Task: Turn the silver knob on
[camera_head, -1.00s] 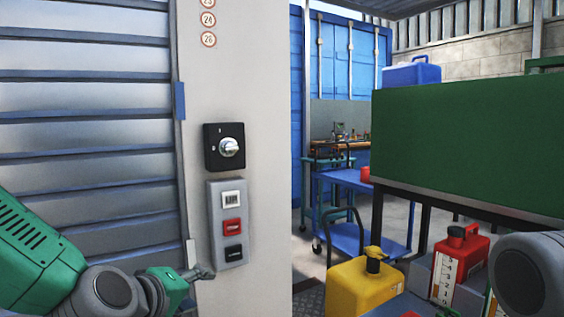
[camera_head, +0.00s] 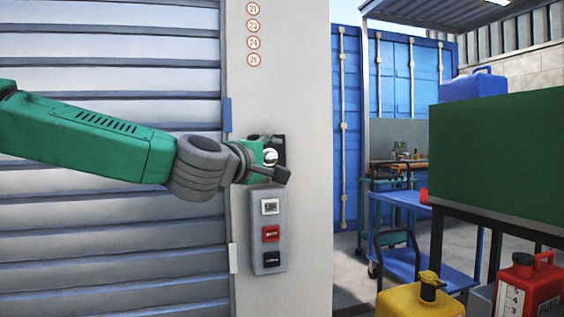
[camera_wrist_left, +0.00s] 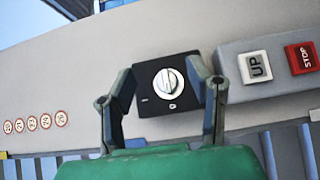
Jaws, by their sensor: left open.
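The silver knob (camera_wrist_left: 170,82) sits on a black square switch plate (camera_wrist_left: 148,120) on the pale wall post. In the wrist view its ridge runs roughly toward the round mark on the plate. In the head view the knob (camera_head: 271,156) is partly hidden by my left gripper (camera_head: 277,165). My left gripper (camera_wrist_left: 162,66) is open, with one finger on each side of the knob. Gaps show between fingers and knob in the wrist view; I cannot tell how far the fingertips are from the plate. My right gripper is not in view.
A grey button box (camera_head: 269,232) with white, red and black buttons hangs just below the switch. A slatted shutter (camera_head: 110,255) is at left. A green panel (camera_head: 500,155), a blue cart (camera_head: 400,262) and yellow (camera_head: 420,300) and red (camera_head: 530,285) fuel cans are at right.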

